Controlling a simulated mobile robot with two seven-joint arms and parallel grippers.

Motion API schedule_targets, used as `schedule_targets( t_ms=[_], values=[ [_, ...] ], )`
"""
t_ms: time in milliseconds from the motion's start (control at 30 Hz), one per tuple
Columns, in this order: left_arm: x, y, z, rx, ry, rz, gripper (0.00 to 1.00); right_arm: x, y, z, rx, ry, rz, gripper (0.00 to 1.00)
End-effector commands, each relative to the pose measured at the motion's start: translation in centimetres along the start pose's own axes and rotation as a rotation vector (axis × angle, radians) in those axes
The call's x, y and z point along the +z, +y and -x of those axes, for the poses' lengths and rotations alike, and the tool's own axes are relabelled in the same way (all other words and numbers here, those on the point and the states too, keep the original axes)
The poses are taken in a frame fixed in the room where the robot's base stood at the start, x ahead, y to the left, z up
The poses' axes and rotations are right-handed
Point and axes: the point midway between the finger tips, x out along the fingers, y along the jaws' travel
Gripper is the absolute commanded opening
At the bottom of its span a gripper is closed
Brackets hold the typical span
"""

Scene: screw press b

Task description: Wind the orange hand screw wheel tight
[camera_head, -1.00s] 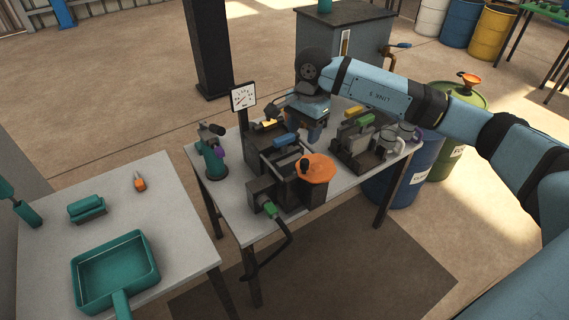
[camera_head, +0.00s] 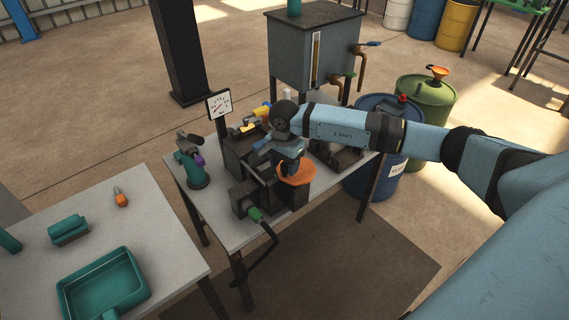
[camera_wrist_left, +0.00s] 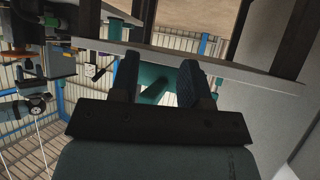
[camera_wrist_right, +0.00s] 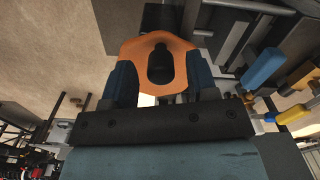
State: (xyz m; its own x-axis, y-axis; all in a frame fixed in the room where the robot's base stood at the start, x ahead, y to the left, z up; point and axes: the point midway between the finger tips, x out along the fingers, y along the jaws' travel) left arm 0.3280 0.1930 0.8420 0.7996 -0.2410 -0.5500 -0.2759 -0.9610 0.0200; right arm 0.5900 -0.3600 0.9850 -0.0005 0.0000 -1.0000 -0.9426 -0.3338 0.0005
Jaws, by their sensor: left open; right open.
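The orange hand screw wheel (camera_head: 300,177) is on the dark screw press (camera_head: 292,195) on the grey bench. My right gripper (camera_head: 287,165) is right over the wheel and hides part of it. In the right wrist view the wheel (camera_wrist_right: 127,50) lies at the fingers, with its dark knob (camera_wrist_right: 160,60) between them. The right gripper (camera_wrist_right: 160,72) is open; whether its fingers touch the knob or rim I cannot tell. My left gripper (camera_wrist_left: 160,78) is open and empty in the left wrist view, and the head view does not show it.
A dial gauge (camera_head: 219,104) and a teal tool (camera_head: 192,165) stand left on the bench. A nearer table holds a teal tray (camera_head: 143,275). A blue drum (camera_head: 366,185) stands behind the bench.

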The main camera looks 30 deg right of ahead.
Motion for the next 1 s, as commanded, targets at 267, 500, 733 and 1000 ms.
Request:
schedule_targets(
  t_ms=[267,500,733,1000],
  values=[
    [-0.11,-0.07,0.08,-0.001,0.000,-0.001,0.43,-0.03,0.01,-1.01,0.000,0.000,0.000,0.53],
    [-0.10,-0.08,0.07,-0.001,0.000,-0.001,0.43,-0.02,0.00,-0.99,0.000,0.000,0.000,0.33],
    [-0.10,-0.08,0.06,-0.001,0.000,-0.001,0.43,-0.02,-0.01,-0.97,0.000,0.000,-0.001,0.04],
    [0.35,-0.08,-0.25,0.000,0.000,-0.002,0.43,-0.11,-0.27,-1.08,-0.001,0.001,-0.050,0.04]
  ],
)
